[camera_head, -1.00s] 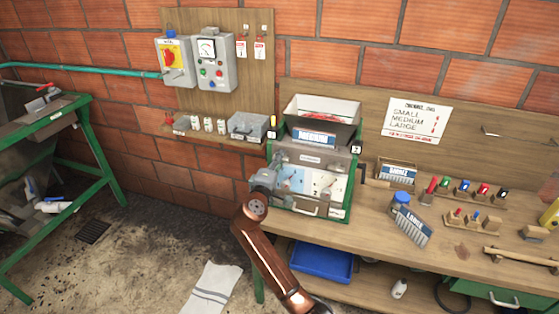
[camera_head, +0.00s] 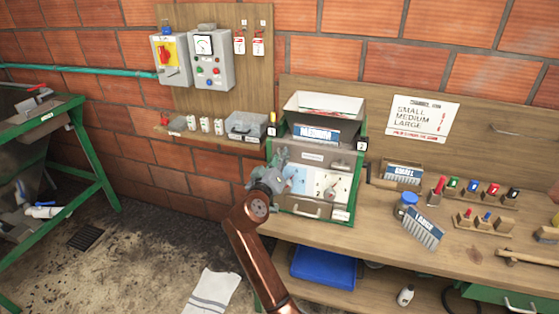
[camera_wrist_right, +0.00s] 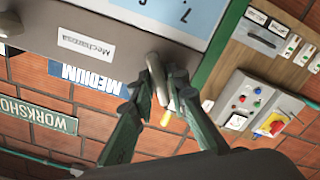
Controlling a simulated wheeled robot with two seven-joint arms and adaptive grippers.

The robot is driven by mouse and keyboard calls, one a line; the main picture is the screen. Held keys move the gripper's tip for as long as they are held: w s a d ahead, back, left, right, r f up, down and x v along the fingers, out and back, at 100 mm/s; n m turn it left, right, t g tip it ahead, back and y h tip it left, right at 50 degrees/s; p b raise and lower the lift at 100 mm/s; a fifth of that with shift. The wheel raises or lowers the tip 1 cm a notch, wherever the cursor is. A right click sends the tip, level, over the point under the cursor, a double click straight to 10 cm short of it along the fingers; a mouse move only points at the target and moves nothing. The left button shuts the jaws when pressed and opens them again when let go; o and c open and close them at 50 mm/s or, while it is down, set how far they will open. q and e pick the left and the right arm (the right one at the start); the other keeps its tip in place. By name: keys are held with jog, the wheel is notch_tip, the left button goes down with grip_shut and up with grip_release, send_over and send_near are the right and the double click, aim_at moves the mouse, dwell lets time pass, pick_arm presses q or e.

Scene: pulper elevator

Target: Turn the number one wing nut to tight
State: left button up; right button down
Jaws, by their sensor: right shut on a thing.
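The machine (camera_head: 312,207) is a grey box in a green frame on the bench, with a "MEDIUM" plate (camera_head: 316,134) at its top front. The black number one tag (camera_head: 271,131) is at its upper left corner, and the number two tag (camera_head: 361,144) at its upper right. My right gripper (camera_head: 283,157) is just below the number one tag. In the right wrist view, my right gripper (camera_wrist_right: 157,82) is shut on a grey, elongated wing nut (camera_wrist_right: 156,74) at the panel's edge. The gripper hides the nut in the head view. My left gripper is out of view.
A shelf (camera_head: 215,134) and control boxes (camera_head: 213,60) are on the wall left of the machine. A blue tray (camera_head: 322,265) sits below.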

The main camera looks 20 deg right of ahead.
jog(key=m+b, duration=0.2)
jog(key=m, duration=0.1)
jog(key=shift+f+m, duration=0.3)
jog(key=shift+f, duration=0.05)
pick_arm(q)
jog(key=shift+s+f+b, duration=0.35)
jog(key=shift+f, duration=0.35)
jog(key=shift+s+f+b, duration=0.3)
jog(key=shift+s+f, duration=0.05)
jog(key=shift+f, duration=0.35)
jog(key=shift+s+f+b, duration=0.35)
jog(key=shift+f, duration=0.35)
pick_arm(e)
jog(key=shift+r+m, duration=0.15)
jog(key=shift+m, duration=1.65)
jog(key=c, duration=1.9)
grip_release()
jog(key=shift+r, duration=0.15)
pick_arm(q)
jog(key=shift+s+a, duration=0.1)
pick_arm(e)
jog(key=shift+s, duration=0.15)
jog(key=v, duration=0.7)
jog(key=shift+s+a, duration=0.15)
